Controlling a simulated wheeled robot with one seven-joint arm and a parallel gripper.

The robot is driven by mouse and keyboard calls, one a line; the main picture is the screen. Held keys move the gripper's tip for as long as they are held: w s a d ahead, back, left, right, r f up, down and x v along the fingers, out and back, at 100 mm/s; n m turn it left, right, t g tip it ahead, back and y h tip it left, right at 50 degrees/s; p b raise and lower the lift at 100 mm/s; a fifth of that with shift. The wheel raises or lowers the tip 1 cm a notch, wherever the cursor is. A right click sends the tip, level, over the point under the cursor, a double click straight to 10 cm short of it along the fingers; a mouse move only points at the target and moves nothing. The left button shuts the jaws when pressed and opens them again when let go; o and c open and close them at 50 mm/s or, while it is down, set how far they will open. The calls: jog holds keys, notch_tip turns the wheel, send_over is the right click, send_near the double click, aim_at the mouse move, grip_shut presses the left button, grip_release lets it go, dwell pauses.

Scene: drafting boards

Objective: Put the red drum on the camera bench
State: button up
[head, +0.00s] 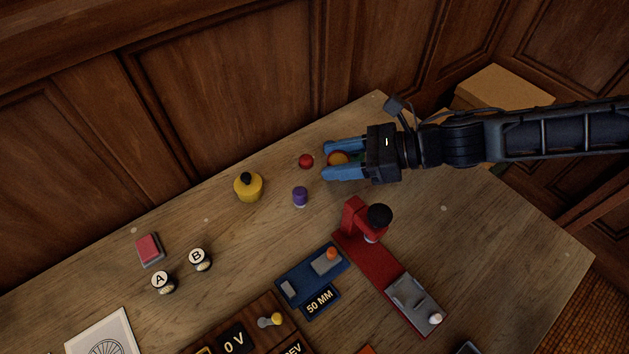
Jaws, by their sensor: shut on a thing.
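A small round red piece (306,161), the only plainly red drum-like thing, stands on the wooden table just left of my fingertips. My gripper (326,160) reaches in from the right with its two blue fingers pointing left. No thing is clearly labelled as the camera bench. A red stand (391,265) with a black knob and a grey stage is below my gripper; a blue board (312,273) marked 50 MM lies beside it.
A purple cylinder (300,197) and a yellow pot (248,186) with a black knob stand left of my gripper. Table right of the red stand is clear.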

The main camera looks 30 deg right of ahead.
aim_at(336, 195)
notch_tip(336, 195, down, 9)
jog(key=shift+r+p, duration=0.1)
jog(key=shift+p, duration=0.2)
jog(key=o, duration=0.9)
jog(key=b+v, duration=0.2)
jog(key=v, duration=1)
